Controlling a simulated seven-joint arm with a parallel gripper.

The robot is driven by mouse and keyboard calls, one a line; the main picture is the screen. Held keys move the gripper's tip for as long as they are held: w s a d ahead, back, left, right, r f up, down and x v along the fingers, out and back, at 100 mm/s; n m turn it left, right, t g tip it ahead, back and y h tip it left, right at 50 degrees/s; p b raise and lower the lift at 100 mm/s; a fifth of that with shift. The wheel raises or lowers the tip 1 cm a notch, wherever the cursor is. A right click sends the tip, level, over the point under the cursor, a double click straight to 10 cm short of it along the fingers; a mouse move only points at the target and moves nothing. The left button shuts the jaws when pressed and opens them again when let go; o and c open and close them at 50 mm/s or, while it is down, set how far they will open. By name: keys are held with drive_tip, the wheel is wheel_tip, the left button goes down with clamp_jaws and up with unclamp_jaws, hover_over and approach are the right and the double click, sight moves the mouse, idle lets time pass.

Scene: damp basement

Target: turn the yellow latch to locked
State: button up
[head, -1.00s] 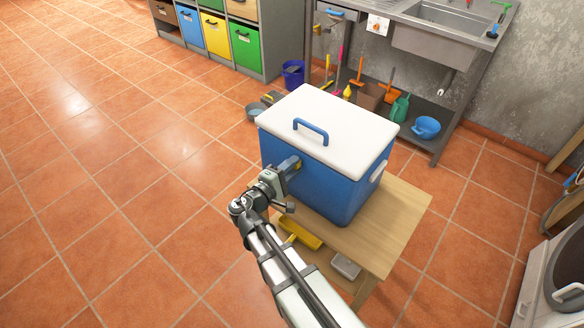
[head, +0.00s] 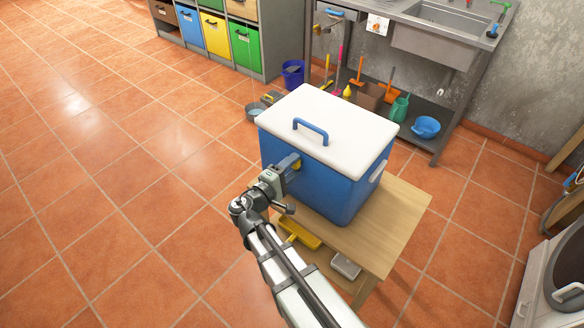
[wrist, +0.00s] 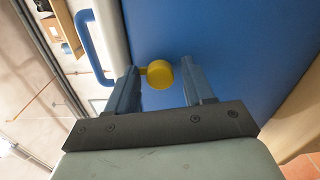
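The yellow latch (wrist: 160,73) is on the blue front wall of the cooler (wrist: 235,45). In the wrist view its round knob shows between my two fingertips, with a short yellow arm reaching left towards the left finger. I cannot tell whether that finger touches it. My gripper (wrist: 164,84) is open around the latch, with a clear gap at the right finger. In the head view my gripper (head: 290,164) is close against the front of the cooler (head: 335,187), and only a bit of yellow shows there.
The cooler has a white lid (head: 345,115) with a blue handle (head: 311,131), and stands on a wooden table (head: 397,215). The floor to the left is free.

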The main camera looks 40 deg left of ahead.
drive_tip(key=shift+o, duration=0.3)
drive_tip(key=shift+s, duration=0.1)
drive_tip(key=s, duration=1.3)
drive_tip(key=shift+s+r, duration=0.15)
drive_tip(key=shift+s, duration=0.15)
